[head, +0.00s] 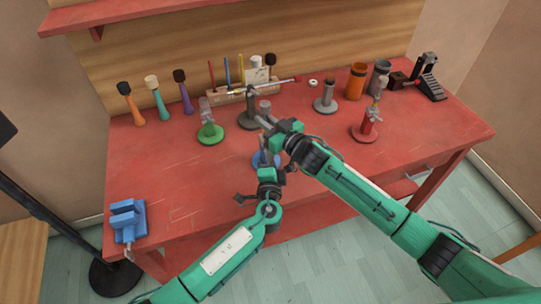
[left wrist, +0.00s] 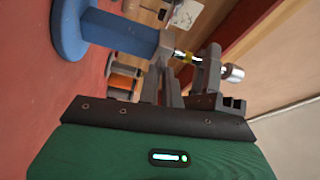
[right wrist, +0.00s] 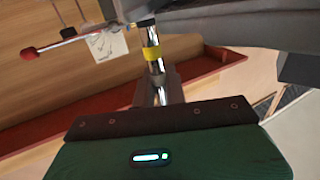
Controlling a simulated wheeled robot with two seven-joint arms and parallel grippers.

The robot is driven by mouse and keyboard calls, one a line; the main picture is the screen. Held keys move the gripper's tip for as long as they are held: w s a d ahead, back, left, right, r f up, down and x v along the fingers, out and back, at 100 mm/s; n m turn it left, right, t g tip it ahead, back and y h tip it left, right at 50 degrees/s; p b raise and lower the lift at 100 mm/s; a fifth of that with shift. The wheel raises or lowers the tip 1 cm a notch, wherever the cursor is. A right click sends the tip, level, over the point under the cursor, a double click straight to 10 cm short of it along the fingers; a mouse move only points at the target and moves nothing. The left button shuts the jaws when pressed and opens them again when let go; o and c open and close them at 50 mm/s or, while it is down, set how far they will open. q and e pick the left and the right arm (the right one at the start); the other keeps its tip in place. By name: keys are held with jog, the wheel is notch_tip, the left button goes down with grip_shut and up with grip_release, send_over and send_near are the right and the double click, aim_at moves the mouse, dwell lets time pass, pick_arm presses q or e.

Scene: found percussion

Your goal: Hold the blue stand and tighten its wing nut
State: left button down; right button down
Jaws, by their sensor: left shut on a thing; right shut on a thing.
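The blue stand (head: 257,161) stands upright near the front middle of the red table, largely covered by my arms. In the left wrist view its blue column (left wrist: 118,30) ends in a grey collar (left wrist: 165,45) and a chrome rod with a yellow band. The banded rod (right wrist: 152,52) also shows in the right wrist view. My left gripper (head: 268,160) is shut on the stand, low at the front. My right gripper (head: 267,126) is shut at the stand's upper part, above the left one. The wing nut is hidden, apparently between the right fingers.
Green (head: 211,136), grey (head: 325,104) and red (head: 367,127) stands are on the table. A wooden rack (head: 230,98) with sticks lies behind. An orange cup (head: 356,82) and a black pedal (head: 430,88) are at back right, a blue vise (head: 127,220) at front left. The table's left middle is clear.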

pick_arm(q)
jog(key=shift+m, duration=0.6)
jog(key=shift+m+g, duration=0.3)
jog(key=c, duration=1.6)
grip_release()
jog(key=shift+s, duration=0.1)
jog(key=s, duration=1.1)
jog(key=shift+s+a+f, duration=0.1)
jog(key=shift+s+a, duration=0.2)
jog(key=shift+s, duration=0.1)
pick_arm(e)
jog(key=c, duration=1.4)
grip_release()
